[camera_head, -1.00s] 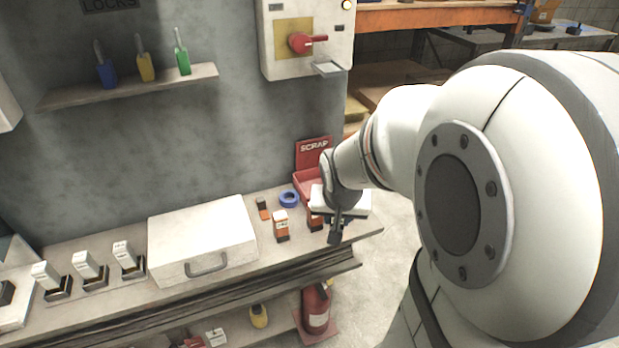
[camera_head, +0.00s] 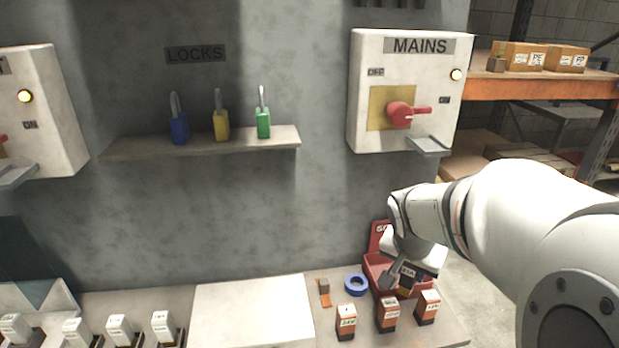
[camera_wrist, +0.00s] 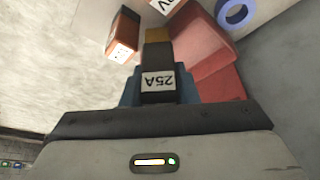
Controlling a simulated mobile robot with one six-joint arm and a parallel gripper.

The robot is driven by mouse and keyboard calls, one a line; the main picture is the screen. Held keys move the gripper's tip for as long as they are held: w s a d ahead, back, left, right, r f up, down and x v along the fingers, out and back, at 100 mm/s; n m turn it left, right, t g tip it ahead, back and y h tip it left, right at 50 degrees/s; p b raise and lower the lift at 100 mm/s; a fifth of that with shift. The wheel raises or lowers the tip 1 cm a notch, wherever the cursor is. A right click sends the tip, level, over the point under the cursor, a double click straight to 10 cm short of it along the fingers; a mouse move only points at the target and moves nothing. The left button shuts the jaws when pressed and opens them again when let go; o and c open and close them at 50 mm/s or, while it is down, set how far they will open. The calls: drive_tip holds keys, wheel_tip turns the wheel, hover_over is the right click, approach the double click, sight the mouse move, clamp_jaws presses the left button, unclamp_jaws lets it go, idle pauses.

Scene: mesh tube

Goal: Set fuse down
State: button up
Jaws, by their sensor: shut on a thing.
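My gripper (camera_head: 402,275) is shut on a dark fuse (camera_wrist: 158,92) with a white "25A" label and a brownish-gold end. In the head view the fuse (camera_head: 407,277) appears in front of the red scrap bin (camera_head: 376,259), behind the row of orange-and-white boxes. In the wrist view the bin (camera_wrist: 226,82) is beside and beyond the fuse, to the right. The fuse looks raised, but its exact height above the bin or bench is unclear. The bin's inside is partly hidden by my gripper.
Orange-and-white boxes (camera_head: 346,322), (camera_head: 387,314), (camera_head: 427,307) stand on the bench near the gripper. A blue tape roll (camera_head: 356,284) lies left of the bin. A white case (camera_head: 253,312) is farther left. The MAINS box (camera_head: 407,92) hangs above.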

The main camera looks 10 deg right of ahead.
drive_tip(key=w, duration=1)
drive_tip(key=f, duration=0.6)
drive_tip(key=shift+s+a+f, duration=0.15)
drive_tip(key=shift+s+f, duration=0.2)
drive_tip(key=shift+s, duration=0.05)
drive_tip(key=shift+w+f, duration=0.2)
drive_tip(key=shift+f+b, duration=0.2)
drive_tip(key=shift+b, duration=0.15)
drive_tip(key=o, duration=1)
drive_tip(key=shift+r, duration=0.1)
